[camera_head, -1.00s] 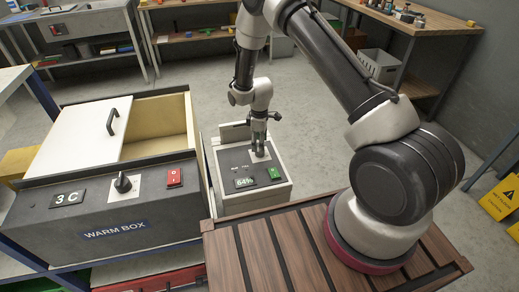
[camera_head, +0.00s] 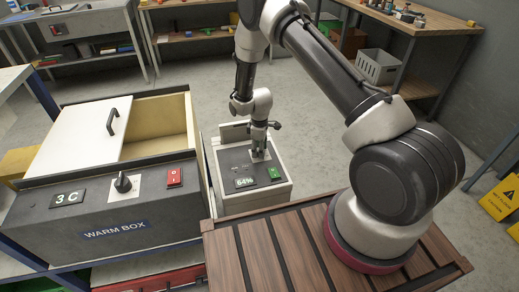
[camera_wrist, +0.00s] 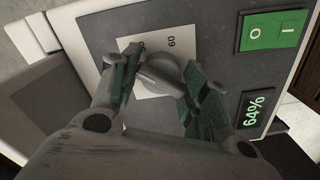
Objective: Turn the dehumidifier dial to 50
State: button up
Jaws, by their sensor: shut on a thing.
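The dehumidifier (camera_head: 225,203) is a small pale box with a dark sloping panel, standing beside the warm box. Its display (camera_head: 246,182) reads 64%, and it also shows in the wrist view (camera_wrist: 256,112). A green switch (camera_head: 274,172) sits beside the display. The grey dial (camera_wrist: 160,70) is on a white scale plate (camera_wrist: 150,42) where the number 60 can be read; the other marks are hidden. My gripper (camera_head: 259,153) points down at the panel. In the wrist view its two fingers (camera_wrist: 160,85) are on either side of the dial, shut on it.
The warm box (camera_head: 100,222) stands at the left, with its own black knob (camera_head: 123,183), red switch (camera_head: 174,177) and 3 C display. A slatted wooden top (camera_head: 270,245) lies in front, under my arm. Benches line the back; the floor behind the dehumidifier is clear.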

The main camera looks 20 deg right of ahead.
jog(key=m, duration=0.3)
jog(key=shift+m, duration=0.3)
jog(key=o, duration=0.8)
notch_tip(320, 180, up, 12)
dwell(0.3)
